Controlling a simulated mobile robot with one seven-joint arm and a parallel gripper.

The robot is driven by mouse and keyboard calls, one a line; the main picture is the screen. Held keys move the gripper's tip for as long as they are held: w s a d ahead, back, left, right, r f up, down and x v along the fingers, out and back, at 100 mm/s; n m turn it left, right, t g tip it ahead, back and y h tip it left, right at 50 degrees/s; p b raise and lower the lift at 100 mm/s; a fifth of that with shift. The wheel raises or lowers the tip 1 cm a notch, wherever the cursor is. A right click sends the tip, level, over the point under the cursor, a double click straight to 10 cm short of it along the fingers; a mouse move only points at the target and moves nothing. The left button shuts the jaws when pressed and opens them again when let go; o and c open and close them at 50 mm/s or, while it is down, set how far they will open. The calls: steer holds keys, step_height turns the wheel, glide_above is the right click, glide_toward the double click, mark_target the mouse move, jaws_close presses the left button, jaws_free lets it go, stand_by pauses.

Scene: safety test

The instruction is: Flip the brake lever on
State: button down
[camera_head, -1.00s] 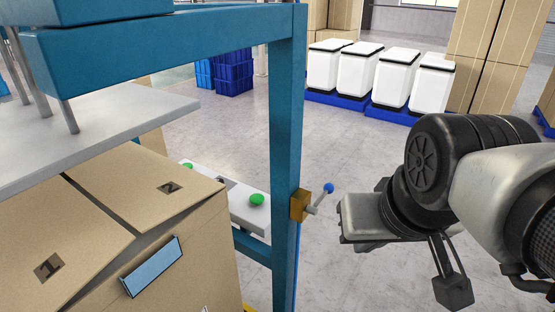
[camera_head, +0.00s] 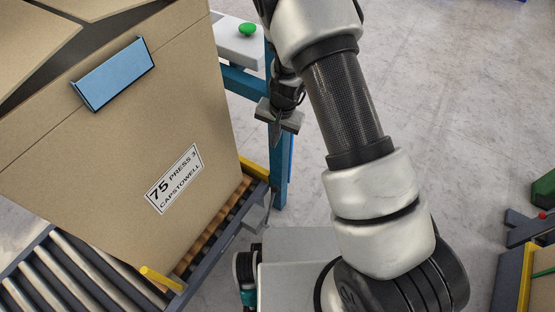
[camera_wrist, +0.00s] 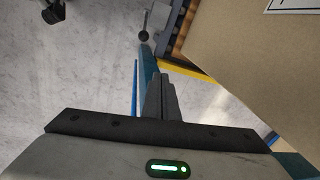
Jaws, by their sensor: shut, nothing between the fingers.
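A thin grey lever (camera_head: 269,206) stands at the side of the roller conveyor, beside the blue post. In the wrist view, a grey lever with a dark round knob (camera_wrist: 144,35) shows at the top, beyond my fingertips. I cannot tell for sure that this is the brake lever; no label on it is readable. My gripper (camera_head: 277,143) is shut and empty, in front of the blue post, with its fingers pointing down. It also shows in the wrist view (camera_wrist: 158,82), apart from the knob. The blue-balled lever on the post is not visible now.
A large cardboard box (camera_head: 110,150) sits on the roller conveyor (camera_head: 75,272), close left of my gripper. The blue post (camera_head: 279,175) stands right beside my gripper. A white panel with a green button (camera_head: 247,29) is behind. Floor at right is mostly clear.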

step_height(320, 180, down, 13)
steer(key=s+d+h+b, duration=0.1)
steer(key=s, duration=0.1)
steer(key=shift+d+b, duration=0.3)
steer(key=shift+b, duration=0.1)
steer(key=shift+f, duration=0.1)
step_height(320, 180, down, 10)
steer(key=b, duration=0.2)
steer(key=shift+w+a+b, duration=0.15)
steer(key=shift+w+b, duration=0.15)
steer(key=shift+b, duration=0.1)
steer(key=shift+a, duration=0.1)
